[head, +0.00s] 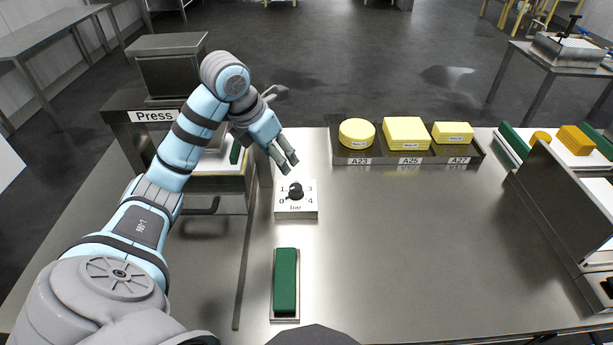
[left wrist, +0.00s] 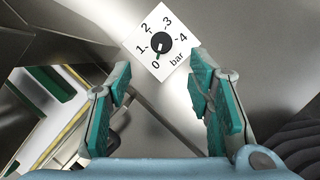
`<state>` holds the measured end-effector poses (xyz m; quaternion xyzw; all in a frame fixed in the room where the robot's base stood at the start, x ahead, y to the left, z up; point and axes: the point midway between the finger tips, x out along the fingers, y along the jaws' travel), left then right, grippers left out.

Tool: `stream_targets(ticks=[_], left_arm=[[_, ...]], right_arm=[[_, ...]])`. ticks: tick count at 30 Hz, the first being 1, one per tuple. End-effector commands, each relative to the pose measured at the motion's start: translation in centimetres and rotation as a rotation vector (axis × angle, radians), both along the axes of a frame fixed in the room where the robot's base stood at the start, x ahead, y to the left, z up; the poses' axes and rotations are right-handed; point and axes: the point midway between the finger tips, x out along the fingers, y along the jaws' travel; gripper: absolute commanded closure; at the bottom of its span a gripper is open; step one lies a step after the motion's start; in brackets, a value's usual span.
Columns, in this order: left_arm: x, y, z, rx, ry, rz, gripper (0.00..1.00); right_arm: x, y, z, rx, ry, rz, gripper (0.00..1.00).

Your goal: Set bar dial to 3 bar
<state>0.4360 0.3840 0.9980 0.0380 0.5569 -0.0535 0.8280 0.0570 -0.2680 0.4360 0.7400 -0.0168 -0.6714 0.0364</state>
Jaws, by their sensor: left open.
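The bar dial (head: 296,191) is a black round knob on a small white plate marked 0 to 4, standing on the steel table. In the left wrist view the knob (left wrist: 161,44) shows a small mark on its lower side, toward the 0. My left gripper (head: 284,160) is open and empty, just behind and above the dial in the head view. In the left wrist view the two teal-padded fingers (left wrist: 160,90) are spread apart, with the dial beyond their tips and not touched. My right gripper is not in view.
The press (head: 165,115) stands at the left, partly behind my left arm. A dark tray (head: 400,160) holds yellow cheeses at the back. A green block (head: 286,280) lies in front of the dial. The table's middle right is clear; a metal unit (head: 565,215) stands at the right.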

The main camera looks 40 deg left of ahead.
Motion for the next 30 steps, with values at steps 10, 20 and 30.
stream_targets(ticks=[10, 20, 30], left_arm=[[3.2, -0.6, -9.2, -0.006, 0.003, -0.003, 0.53], [5.2, -0.9, -13.1, -0.004, 0.003, -0.004, 0.53], [5.2, -0.9, -13.1, -0.003, 0.002, -0.005, 0.72]], right_arm=[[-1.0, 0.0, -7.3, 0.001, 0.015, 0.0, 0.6], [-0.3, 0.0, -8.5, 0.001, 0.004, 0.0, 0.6], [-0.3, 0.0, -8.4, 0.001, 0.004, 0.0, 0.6]])
